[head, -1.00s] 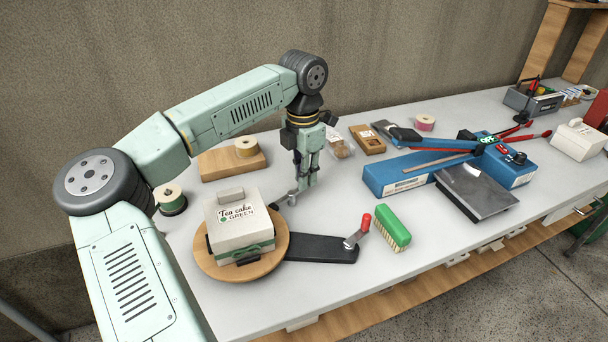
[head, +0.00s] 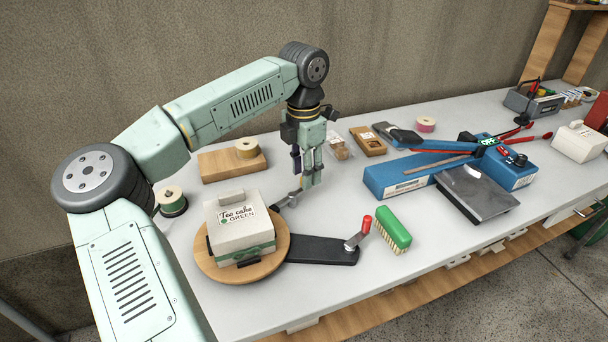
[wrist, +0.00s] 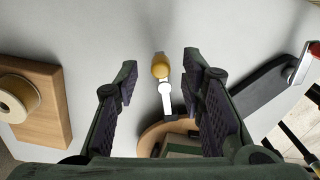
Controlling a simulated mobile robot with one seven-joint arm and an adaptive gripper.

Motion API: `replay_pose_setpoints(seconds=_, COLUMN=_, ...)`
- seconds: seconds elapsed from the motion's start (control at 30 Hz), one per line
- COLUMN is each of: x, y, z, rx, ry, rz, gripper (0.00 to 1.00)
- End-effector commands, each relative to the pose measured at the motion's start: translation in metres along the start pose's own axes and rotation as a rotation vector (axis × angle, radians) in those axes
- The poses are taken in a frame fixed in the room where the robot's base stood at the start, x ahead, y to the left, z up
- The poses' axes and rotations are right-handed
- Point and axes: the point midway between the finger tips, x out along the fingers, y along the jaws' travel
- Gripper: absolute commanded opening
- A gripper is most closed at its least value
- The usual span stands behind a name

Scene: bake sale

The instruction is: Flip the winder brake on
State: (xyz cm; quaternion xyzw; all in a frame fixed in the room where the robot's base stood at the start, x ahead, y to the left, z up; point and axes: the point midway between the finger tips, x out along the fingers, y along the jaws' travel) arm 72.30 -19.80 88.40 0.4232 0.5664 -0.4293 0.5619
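The winder is a round wooden turntable (head: 210,262) with a black arm (head: 325,251) running right to a red-handled crank (head: 366,224). A short lever (head: 282,202) sticks out behind the turntable towards my gripper and looks like the brake. In the wrist view the lever has a yellow knob (wrist: 160,68) on a pale shaft. My gripper (head: 306,186) points down at the lever's end. In the wrist view my gripper (wrist: 158,78) is open and empty, with the knob between its fingers in the picture. I cannot tell whether they touch it.
A Tea cake Green box (head: 240,228) sits on the turntable. A green brush (head: 394,228) lies right of the crank. A wooden block (head: 225,166) with a tape roll (head: 247,147) is behind left. A ribbon spool (head: 171,201) stands left. The table between gripper and brush is clear.

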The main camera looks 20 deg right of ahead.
Motion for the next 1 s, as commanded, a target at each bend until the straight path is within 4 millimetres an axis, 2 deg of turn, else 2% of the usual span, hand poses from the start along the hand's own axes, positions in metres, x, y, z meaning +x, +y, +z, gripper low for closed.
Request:
replay_pose_setpoints(seconds=0.3, x=-0.068, y=0.001, z=0.000, rx=-0.002, ry=-0.001, rz=0.004, gripper=0.36)
replay_pose_setpoints(seconds=0.5, x=-0.096, y=0.000, z=0.000, rx=0.000, ry=0.000, rz=0.002, gripper=0.36)
replay_pose_setpoints(seconds=0.67, x=-0.103, y=0.000, z=0.000, rx=0.001, ry=0.000, rz=0.000, gripper=0.36)
replay_pose_setpoints(seconds=1.0, x=-0.103, y=0.000, z=0.000, rx=0.000, ry=0.000, rz=0.001, gripper=0.36)
